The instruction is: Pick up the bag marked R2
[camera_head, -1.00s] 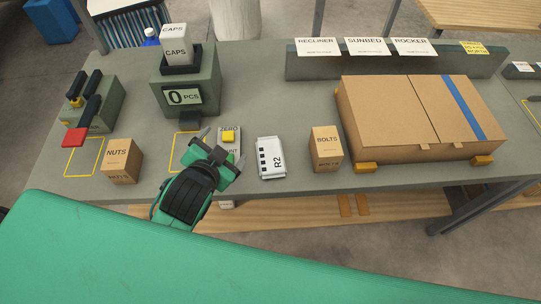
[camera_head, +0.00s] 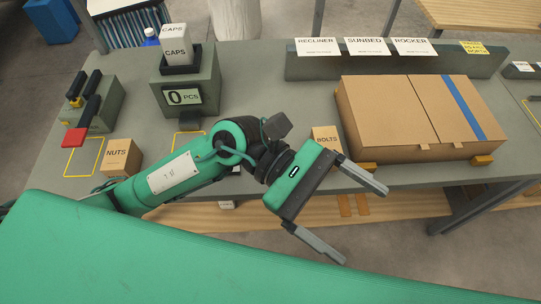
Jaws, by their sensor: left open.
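The bag marked R2 is hidden now in the head view, behind my left arm and gripper. My left gripper (camera_head: 362,226) is open and empty, with its two fingers spread toward the lower right. The fingers are over the front edge of the bench (camera_head: 230,85), in front of the large cardboard box. The brown BOLTS box (camera_head: 325,134) shows only its upper part, behind the gripper. My right gripper is not in view.
A large cardboard box (camera_head: 385,110) with a blue stripe stands right of centre. The NUTS box (camera_head: 121,156) is at the left front. The counting scale (camera_head: 205,75) with the CAPS box (camera_head: 176,50) is at the back left. A red-handled device (camera_head: 90,115) stands at far left.

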